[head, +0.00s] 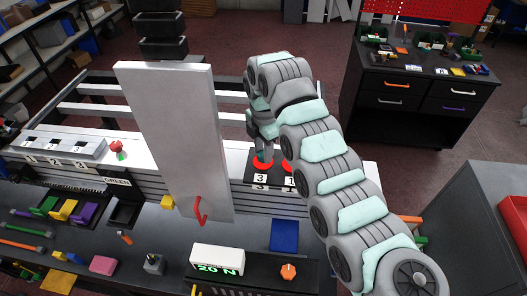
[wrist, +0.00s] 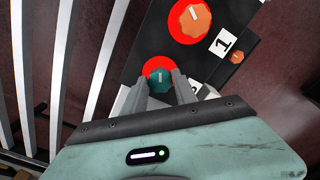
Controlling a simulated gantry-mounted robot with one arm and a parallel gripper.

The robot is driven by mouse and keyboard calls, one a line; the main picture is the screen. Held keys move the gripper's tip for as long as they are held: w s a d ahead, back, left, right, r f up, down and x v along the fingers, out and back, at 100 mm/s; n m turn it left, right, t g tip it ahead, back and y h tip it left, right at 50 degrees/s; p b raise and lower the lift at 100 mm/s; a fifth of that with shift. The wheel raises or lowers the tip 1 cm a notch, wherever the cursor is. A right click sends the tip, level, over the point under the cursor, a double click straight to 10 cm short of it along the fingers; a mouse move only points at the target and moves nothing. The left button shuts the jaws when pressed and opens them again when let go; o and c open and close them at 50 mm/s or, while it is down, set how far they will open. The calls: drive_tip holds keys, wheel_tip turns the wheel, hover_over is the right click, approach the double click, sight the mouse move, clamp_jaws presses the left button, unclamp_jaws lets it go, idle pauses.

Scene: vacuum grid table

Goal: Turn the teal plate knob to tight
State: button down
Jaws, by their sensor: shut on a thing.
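The teal knob (wrist: 159,80) sits on a red disc (wrist: 160,65) on a dark plate (wrist: 144,46) in the wrist view. A white line marks its top and points roughly up the picture. My gripper (wrist: 163,82) is shut on the teal knob, one finger on each side. In the head view my gripper (head: 264,147) reaches down over the red disc (head: 262,164) by the label 3; the knob itself is mostly hidden there. Any tight marking is not visible.
An orange knob (wrist: 190,18) on a second red disc stands beside it, near the label 1 (wrist: 226,42). A smaller orange knob (wrist: 236,57) sits by that label. A tall grey panel (head: 172,140) stands left of my arm. A white box (head: 217,260) is in front.

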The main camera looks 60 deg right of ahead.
drive_tip(key=m+b, duration=0.2)
drive_tip(key=m, duration=0.2)
drive_tip(key=m+b, duration=0.1)
drive_tip(key=m, duration=0.2)
drive_tip(key=shift+m, duration=0.4)
drive_tip(key=m+b, duration=0.1)
drive_tip(key=m, duration=0.3)
drive_tip(key=shift+a, duration=0.1)
drive_tip(key=shift+m+b, duration=0.65)
drive_tip(key=shift+m, duration=1.05)
drive_tip(key=shift+r, duration=0.1)
drive_tip(key=c, duration=1)
unclamp_jaws()
